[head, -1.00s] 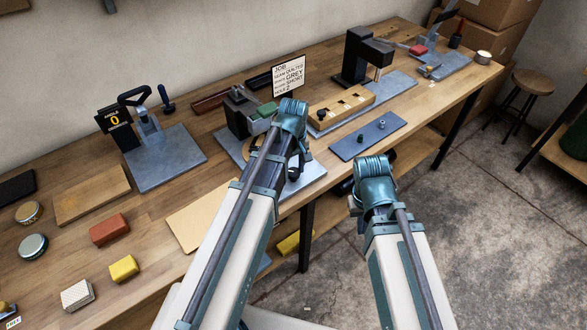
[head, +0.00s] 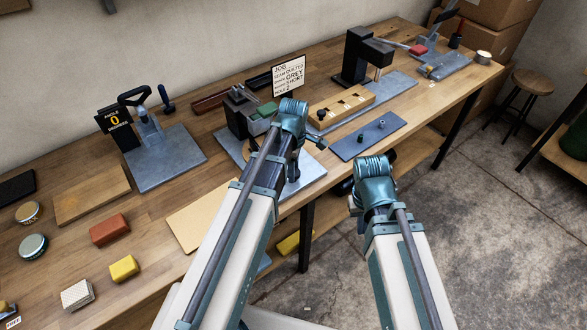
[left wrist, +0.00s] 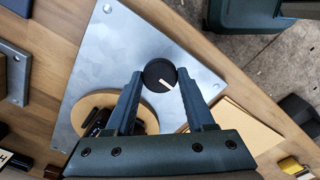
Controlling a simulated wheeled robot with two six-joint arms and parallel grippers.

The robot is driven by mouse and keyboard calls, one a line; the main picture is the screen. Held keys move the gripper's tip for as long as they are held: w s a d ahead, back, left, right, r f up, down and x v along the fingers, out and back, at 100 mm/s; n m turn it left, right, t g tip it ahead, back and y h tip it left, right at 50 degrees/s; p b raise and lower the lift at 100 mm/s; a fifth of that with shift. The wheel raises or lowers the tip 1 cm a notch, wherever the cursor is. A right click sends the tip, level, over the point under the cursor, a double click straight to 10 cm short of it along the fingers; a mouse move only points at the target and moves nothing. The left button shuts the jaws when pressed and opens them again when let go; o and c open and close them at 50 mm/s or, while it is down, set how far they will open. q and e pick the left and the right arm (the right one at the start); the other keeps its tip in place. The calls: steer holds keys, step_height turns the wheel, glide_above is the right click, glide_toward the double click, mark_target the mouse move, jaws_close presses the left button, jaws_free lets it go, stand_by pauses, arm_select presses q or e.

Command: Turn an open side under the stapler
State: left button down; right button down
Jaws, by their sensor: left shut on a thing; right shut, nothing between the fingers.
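The stapler (head: 240,108) is a dark upright press with a green part at its front, standing on a pale metal plate (head: 308,176) mid-bench. In the left wrist view the plate (left wrist: 200,50) carries a round wooden disc (left wrist: 92,104) with dark parts over it. A black round knob (left wrist: 158,74) with a white mark stands beside the disc. My left gripper (left wrist: 160,78) is shut on the knob, one finger each side.
A job card (head: 289,76) stands behind the stapler. To the right are a wooden block with slots (head: 341,108), a blue-grey mat (head: 368,135) and a black press (head: 362,55). An angle fixture (head: 150,130) and a tan sheet (head: 196,222) lie left.

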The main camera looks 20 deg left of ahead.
arm_select(q)
steer(key=shift+n, duration=0.6)
steer(key=shift+c, duration=1.3)
jaws_free()
steer(key=shift+r, duration=0.1)
step_height(320, 180, up, 14)
steer(key=p, duration=1.3)
steer(key=shift+f+p, duration=0.2)
steer(key=shift+p, duration=0.2)
steer(key=s+d+f+m+b, duration=0.2)
steer(key=s+d+m, duration=0.3)
steer(key=m, duration=0.6)
steer(key=s+d+f+m+y+b, duration=0.1)
steer(key=s+d+f+m+b, duration=0.2)
steer(key=s+m, duration=0.6)
steer(key=d+m, duration=0.2)
steer(key=m, duration=0.1)
steer(key=shift+s+d+f+b, duration=0.15)
steer(key=shift+d+f+b, duration=0.15)
steer(key=shift+b, duration=0.05)
